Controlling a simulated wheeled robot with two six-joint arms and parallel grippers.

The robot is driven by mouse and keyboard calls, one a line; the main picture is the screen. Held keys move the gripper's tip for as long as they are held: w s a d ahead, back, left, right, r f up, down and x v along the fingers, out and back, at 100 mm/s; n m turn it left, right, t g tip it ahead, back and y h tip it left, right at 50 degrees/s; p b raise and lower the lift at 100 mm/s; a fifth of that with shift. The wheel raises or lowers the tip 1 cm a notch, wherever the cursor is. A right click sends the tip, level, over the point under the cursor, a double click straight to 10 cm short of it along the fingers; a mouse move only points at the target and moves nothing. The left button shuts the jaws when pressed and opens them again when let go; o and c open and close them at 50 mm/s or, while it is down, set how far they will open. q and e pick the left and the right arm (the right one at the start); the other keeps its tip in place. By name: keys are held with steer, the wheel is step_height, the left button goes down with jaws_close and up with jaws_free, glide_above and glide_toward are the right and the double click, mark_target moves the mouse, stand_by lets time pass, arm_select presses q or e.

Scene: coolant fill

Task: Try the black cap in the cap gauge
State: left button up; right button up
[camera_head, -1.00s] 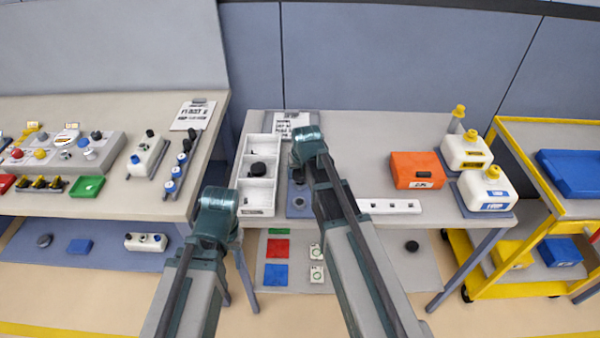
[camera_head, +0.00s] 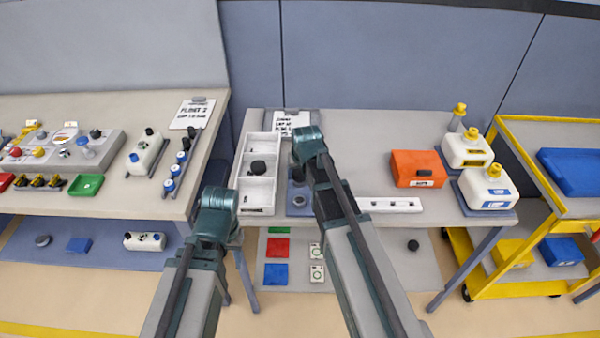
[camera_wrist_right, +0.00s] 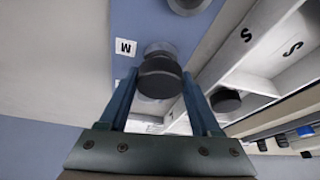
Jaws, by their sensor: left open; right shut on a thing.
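The black cap (camera_wrist_right: 160,77) is between the fingers of my right gripper (camera_wrist_right: 162,92), which is shut on it. In the right wrist view it overlaps a grey round post of the cap gauge, a blue plate (camera_wrist_right: 140,18) with a white "M" label. I cannot tell whether cap and post touch. The gauge also shows in the head view (camera_head: 291,208), partly hidden by my right arm. In the head view my right gripper (camera_head: 306,145) is over the gauge, its fingers hidden. My left gripper (camera_head: 217,205) is open and empty, in front of the table's left end.
A white compartment tray (camera_head: 240,180) stands left of the gauge, with another black cap (camera_head: 258,168) in it. A white holed strip (camera_head: 390,204), an orange box (camera_head: 418,168) and white jugs (camera_head: 466,150) stand to the right. The table behind the orange box is clear.

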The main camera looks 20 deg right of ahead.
steer(key=shift+f, duration=0.25)
steer(key=o, duration=1.5)
steer(key=shift+o, duration=0.2)
steer(key=shift+r, duration=0.1)
steer(key=p+v, duration=1.2)
steer(key=v, duration=0.1)
steer(key=shift+r, duration=0.3)
steer(key=shift+s, duration=0.1)
